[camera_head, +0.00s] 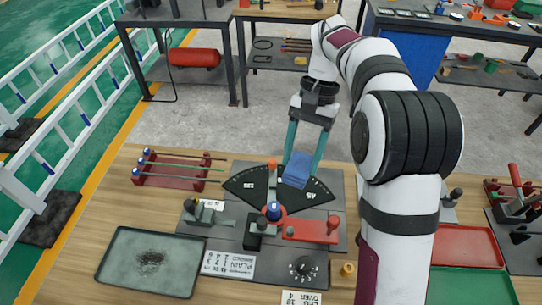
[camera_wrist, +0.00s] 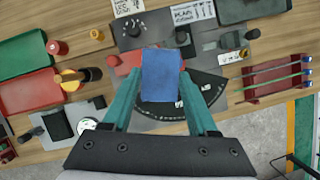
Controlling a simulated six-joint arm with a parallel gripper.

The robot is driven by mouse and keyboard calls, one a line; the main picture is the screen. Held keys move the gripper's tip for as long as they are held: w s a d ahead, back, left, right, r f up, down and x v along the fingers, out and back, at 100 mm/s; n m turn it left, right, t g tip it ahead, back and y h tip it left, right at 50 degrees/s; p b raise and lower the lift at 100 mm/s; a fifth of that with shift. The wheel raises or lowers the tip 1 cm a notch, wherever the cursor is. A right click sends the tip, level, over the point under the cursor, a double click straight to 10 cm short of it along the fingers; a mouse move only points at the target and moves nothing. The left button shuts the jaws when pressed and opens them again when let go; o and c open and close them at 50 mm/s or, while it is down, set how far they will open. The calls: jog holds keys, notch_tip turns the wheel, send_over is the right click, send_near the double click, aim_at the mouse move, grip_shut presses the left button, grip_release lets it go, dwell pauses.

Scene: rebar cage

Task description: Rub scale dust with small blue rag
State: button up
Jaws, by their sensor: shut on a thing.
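The small blue rag (camera_head: 297,171) is held between the two teal fingers of my gripper (camera_head: 301,160), which is shut on it. It also shows in the wrist view (camera_wrist: 162,77) between the fingertips. The rag is in front of the black angle scale (camera_head: 250,184), covering part of it; whether it touches the scale I cannot tell. A dark dusty patch (camera_head: 151,259) lies in the grey tray (camera_head: 122,279) at the front left, apart from the rag. I cannot make out dust on the black scale.
A red-handled bending fixture (camera_head: 310,228) stands beside the scale. A red rod rack (camera_head: 175,177) is at the left, and a red tray (camera_head: 468,245) and green tray (camera_head: 470,287) are at the right. Bare wood shows at the left of the bench.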

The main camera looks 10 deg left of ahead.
jog(key=s+a+f, duration=0.2)
jog(key=a+f, duration=0.1)
jog(key=a, duration=0.7)
jog(key=s+a+f, duration=0.3)
jog(key=a+f, duration=0.1)
jog(key=a, duration=0.7)
jog(key=s+a+f+m+t+y, duration=0.1)
jog(key=s+a+f+m, duration=0.2)
jog(key=s+a, duration=0.45)
jog(key=s+a+f+m+y, duration=0.15)
jog(key=s+a+f, duration=0.3)
jog(key=a, duration=0.55)
jog(key=shift+m+h, duration=0.35)
jog(key=shift+a+f, duration=0.1)
jog(key=shift+f, duration=3.3)
jog(key=shift+d, duration=0.75)
jog(key=shift+c, duration=0.5)
jog(key=shift+d, duration=4.85)
jog(key=shift+a+f, duration=0.1)
jog(key=shift+a, duration=5.45)
jog(key=shift+w+a, duration=0.1)
jog(key=shift+w, duration=0.15)
jog(key=shift+d, duration=5.65)
jog(key=shift+a, duration=5.55)
jog(key=shift+a+r, duration=0.1)
jog(key=shift+r, duration=0.15)
notch_tip(320, 180, up, 8)
jog(key=shift+f, duration=0.2)
